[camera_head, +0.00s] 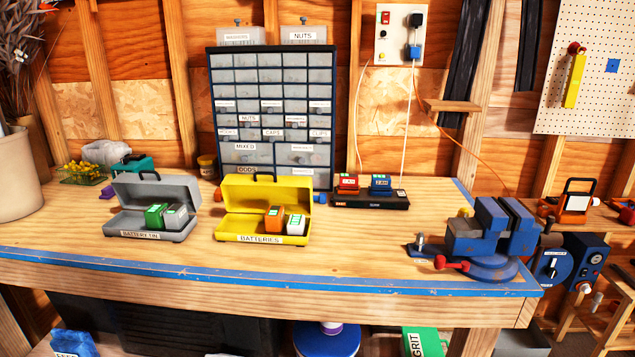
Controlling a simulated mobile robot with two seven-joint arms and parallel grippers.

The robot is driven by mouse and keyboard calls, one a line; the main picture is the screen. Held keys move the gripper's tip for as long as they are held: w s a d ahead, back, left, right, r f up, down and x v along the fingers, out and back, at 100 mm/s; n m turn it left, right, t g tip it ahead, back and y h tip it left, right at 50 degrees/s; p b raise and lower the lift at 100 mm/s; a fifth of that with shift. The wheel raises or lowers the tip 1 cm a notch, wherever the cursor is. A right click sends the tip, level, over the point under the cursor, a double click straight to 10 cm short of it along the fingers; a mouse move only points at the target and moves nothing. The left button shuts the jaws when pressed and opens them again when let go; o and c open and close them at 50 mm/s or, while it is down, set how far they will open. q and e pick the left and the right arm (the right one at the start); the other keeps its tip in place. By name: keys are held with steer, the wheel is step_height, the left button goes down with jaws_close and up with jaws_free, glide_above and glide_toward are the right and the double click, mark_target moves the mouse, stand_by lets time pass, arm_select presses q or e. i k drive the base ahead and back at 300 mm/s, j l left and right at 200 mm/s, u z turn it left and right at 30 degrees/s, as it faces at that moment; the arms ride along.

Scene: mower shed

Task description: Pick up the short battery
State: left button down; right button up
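Neither gripper is in view. An open grey tin (132,224) labelled BATTERY TIN stands on the bench at the left, holding a green battery (155,216) and a grey battery (176,215) side by side. An open yellow box (229,231) labelled BATTERIES stands to its right, holding an orange battery (274,218) and a white battery (296,225). A red battery (348,184) and a blue battery (381,184) sit on a black charger (370,201) behind and to the right. No battery shows a readable length mark, so I cannot tell which is the short one.
A blue vise (490,235) is fixed at the bench's right end. A drawer cabinet (270,115) stands at the back behind the yellow box. A pale pot (15,175) stands at the far left. The wooden bench top (350,250) is clear in the front middle.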

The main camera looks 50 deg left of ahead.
mark_target(347, 181)
steer(key=u, duration=1.4)
steer(key=i+l, duration=0.2)
steer(key=l, duration=0.15)
steer(key=i+l+u, duration=0.1)
steer(key=i+l, duration=0.35)
steer(key=l, duration=0.3)
